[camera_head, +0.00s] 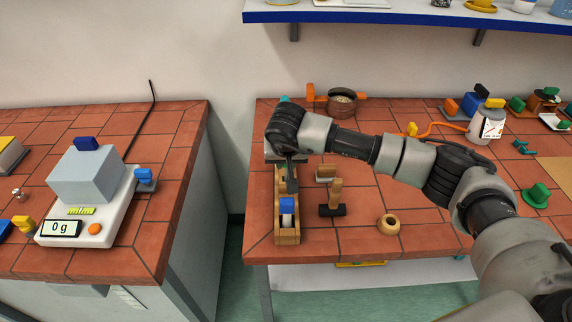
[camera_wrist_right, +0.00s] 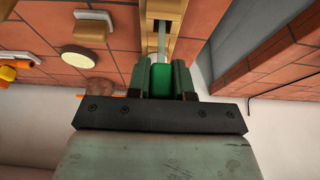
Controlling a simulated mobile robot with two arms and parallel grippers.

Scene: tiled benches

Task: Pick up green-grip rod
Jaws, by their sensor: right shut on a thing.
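My right gripper (camera_head: 291,181) reaches over the long wooden rack (camera_head: 289,239) on the right bench. In the right wrist view its fingers (camera_wrist_right: 161,72) are shut on the green grip (camera_wrist_right: 161,84) of the rod, one finger on each side. The rod's thin grey shaft (camera_wrist_right: 162,44) runs along the wooden rack (camera_wrist_right: 184,47); I cannot tell whether it still touches the rack. In the head view the green grip is hidden by my gripper. A blue-grip piece (camera_head: 287,207) stands in the rack's near end. My left gripper is not in view.
A wooden-handled block (camera_head: 333,197) and a wooden ring (camera_head: 389,225) lie right of the rack. A brown pot (camera_head: 342,104) stands behind, a white jar (camera_head: 487,124) farther right. A gap separates the left bench, which bears a scale (camera_head: 95,231) reading 0 g.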

